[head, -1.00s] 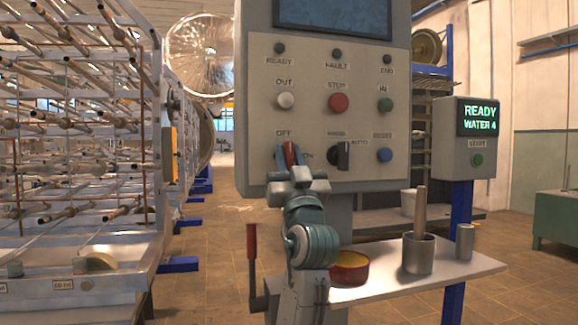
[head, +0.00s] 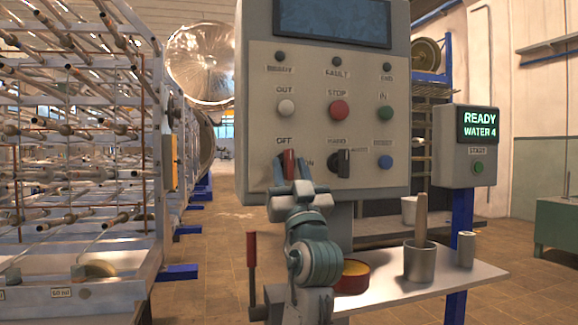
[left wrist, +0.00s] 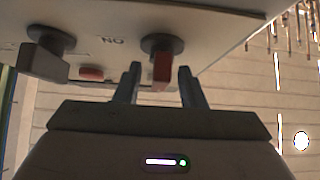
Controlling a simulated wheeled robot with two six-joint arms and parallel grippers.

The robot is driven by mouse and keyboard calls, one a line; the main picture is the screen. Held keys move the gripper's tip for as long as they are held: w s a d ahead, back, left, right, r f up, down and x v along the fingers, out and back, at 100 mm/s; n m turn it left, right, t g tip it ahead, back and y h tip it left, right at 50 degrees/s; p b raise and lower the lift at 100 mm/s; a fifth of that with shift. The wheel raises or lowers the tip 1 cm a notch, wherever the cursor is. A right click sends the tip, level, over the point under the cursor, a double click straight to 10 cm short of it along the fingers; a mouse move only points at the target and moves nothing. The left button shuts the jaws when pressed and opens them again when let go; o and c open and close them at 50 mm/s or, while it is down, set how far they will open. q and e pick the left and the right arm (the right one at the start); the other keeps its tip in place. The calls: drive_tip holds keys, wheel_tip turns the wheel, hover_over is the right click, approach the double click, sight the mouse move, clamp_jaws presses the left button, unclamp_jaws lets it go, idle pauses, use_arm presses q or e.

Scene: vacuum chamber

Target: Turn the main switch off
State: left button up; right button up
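The main switch is a red handle (head: 289,164) on a dark round base at the lower left of the grey control panel, with OFF above it and ON to its right. It points up toward OFF. My left gripper (head: 291,171) is just in front of it and below, partly hiding the base. In the left wrist view, which is upside down, the red handle (left wrist: 162,70) stands between the tips of my left gripper (left wrist: 160,76). The two fingers are apart, with gaps beside the handle. My right gripper is not in view.
A black selector knob (head: 341,163) sits close to the right of the switch. Push buttons, including a red STOP (head: 337,110), are above. Below right, a shelf (head: 455,272) holds a red tin (head: 352,278) and a metal cup (head: 420,263). A wire rack (head: 80,190) stands left.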

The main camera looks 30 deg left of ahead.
use_arm(q)
drive_tip(key=v, duration=0.9)
drive_tip(key=shift+s+d+f, duration=0.1)
drive_tip(key=shift+d+f, duration=0.05)
